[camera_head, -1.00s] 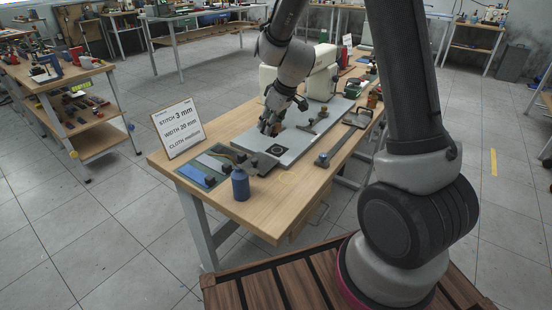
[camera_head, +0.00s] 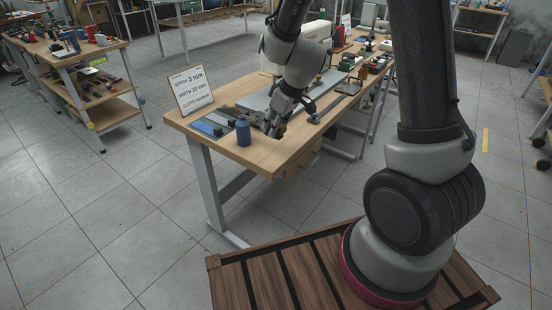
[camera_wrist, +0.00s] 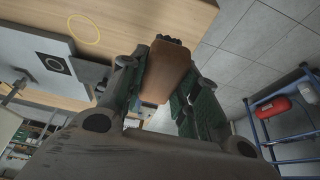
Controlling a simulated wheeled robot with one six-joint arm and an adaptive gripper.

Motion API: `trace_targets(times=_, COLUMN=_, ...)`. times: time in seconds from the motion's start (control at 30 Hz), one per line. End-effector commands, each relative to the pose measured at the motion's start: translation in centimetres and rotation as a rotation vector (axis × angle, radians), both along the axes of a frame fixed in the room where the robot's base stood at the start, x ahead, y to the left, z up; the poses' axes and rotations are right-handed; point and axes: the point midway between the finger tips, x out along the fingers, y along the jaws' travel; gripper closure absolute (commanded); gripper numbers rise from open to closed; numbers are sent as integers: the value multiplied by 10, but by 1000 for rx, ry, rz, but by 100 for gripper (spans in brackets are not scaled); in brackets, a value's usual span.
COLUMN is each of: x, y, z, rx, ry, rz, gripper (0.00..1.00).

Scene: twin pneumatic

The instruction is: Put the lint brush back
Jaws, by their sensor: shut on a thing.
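My gripper (camera_head: 275,128) is low at the near side of the wooden workbench (camera_head: 262,155). In the wrist view my gripper (camera_wrist: 157,92) is shut on a brown wooden piece with a dark tip, which looks like the lint brush (camera_wrist: 165,73). The brush shows between the green finger pads, over the bench edge with floor beside it. A yellow ring outline (camera_wrist: 84,29) is marked on the bare bench top, apart from the brush. In the head view the brush is too small to tell from the fingers.
A blue bottle (camera_head: 243,132) stands at the near left of the bench. A sign (camera_head: 190,91) stands behind it. A grey plate (camera_wrist: 45,62) lies beside the ring. A blue frame with a red object (camera_wrist: 273,107) stands to the right in the wrist view.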

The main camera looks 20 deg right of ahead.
Motion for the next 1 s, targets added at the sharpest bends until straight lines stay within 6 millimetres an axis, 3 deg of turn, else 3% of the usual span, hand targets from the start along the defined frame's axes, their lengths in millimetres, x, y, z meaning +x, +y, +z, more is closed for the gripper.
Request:
trace_targets(times=0.1, x=1, y=-1, z=-25, rx=0, ry=2, rz=-5, gripper=100)
trace_targets(times=0.5, x=1, y=-1, z=-73, rx=-1, ry=1, rz=-7, gripper=100)
trace_targets(times=0.97, x=1, y=-1, z=-85, rx=-1, ry=-2, rz=-3, gripper=100)
trace_targets(times=1.0, x=1, y=-1, z=-85, rx=-2, ry=-2, rz=-1, gripper=65)
